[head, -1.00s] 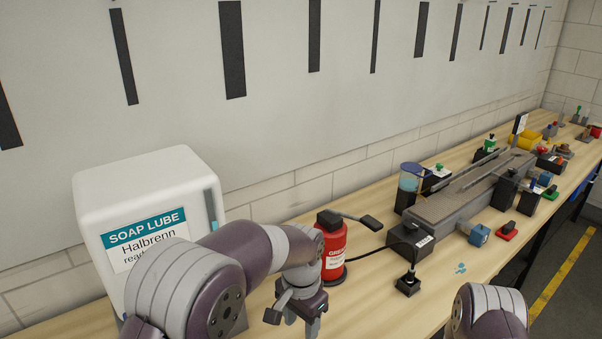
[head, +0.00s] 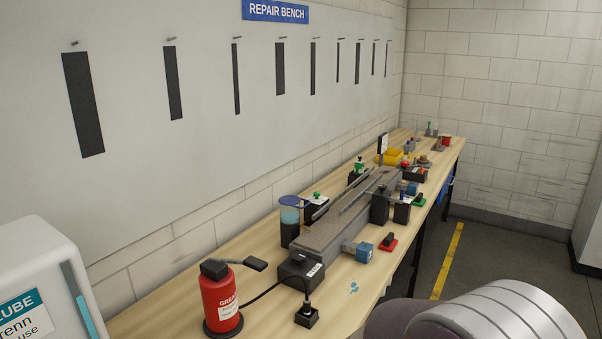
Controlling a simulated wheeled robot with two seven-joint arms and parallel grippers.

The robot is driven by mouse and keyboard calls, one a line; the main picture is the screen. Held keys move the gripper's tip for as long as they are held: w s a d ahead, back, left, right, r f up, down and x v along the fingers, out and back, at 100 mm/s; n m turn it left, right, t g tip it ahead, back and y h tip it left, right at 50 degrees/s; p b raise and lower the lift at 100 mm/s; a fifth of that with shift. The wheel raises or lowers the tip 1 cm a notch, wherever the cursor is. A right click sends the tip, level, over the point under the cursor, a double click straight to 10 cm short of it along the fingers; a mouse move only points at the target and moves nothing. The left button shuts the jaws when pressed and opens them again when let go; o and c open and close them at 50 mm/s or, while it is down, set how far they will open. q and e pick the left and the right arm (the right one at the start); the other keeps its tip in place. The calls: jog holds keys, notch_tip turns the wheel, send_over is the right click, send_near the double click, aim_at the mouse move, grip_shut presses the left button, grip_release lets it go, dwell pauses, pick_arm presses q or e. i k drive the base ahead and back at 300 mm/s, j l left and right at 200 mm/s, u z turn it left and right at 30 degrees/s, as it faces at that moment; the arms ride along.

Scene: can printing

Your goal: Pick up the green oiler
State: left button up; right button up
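Several small green items stand on the long wooden bench, and I cannot tell for sure which is the oiler. A green-topped item (head: 359,168) stands at the back of the bench, behind the long grey machine. A smaller green knob-like piece (head: 316,195) sits on a black box nearer to me. Neither gripper is in view; only a pale, banded part of my own arm shows at the lower right.
The red grease can (head: 221,302) and white soap lube box (head: 38,285) are nearest. The long grey machine (head: 335,222) fills mid-bench, with a blue-lidded jar (head: 290,220) beside it. A yellow bin (head: 391,157) stands farther back. Bare wood (head: 165,313) shows left of the grease can.

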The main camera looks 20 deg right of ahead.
aim_at(359, 166)
jog(key=i+l, duration=0.1)
jog(key=l, duration=0.35)
jog(key=i+l, duration=0.15)
jog(key=l, duration=0.25)
jog(key=i+l, duration=0.1)
jog(key=l, duration=0.35)
jog(key=i+l+z, duration=0.1)
jog(key=l, duration=0.35)
jog(key=i+l, duration=0.15)
jog(key=l, duration=0.25)
jog(key=i+l, duration=0.15)
jog(key=l, duration=0.3)
jog(key=i+l, duration=0.1)
jog(key=l, duration=0.3)
jog(key=i+l, duration=0.15)
jog(key=l, duration=0.25)
jog(key=i+l+z, duration=0.15)
jog(key=i+l, duration=0.65)
jog(key=l, duration=0.25)
jog(key=i+l+z, duration=0.1)
jog(key=i+l, duration=0.75)
jog(key=i+j, duration=0.1)
jog(key=i, duration=0.85)
jog(key=l+z, duration=0.05)
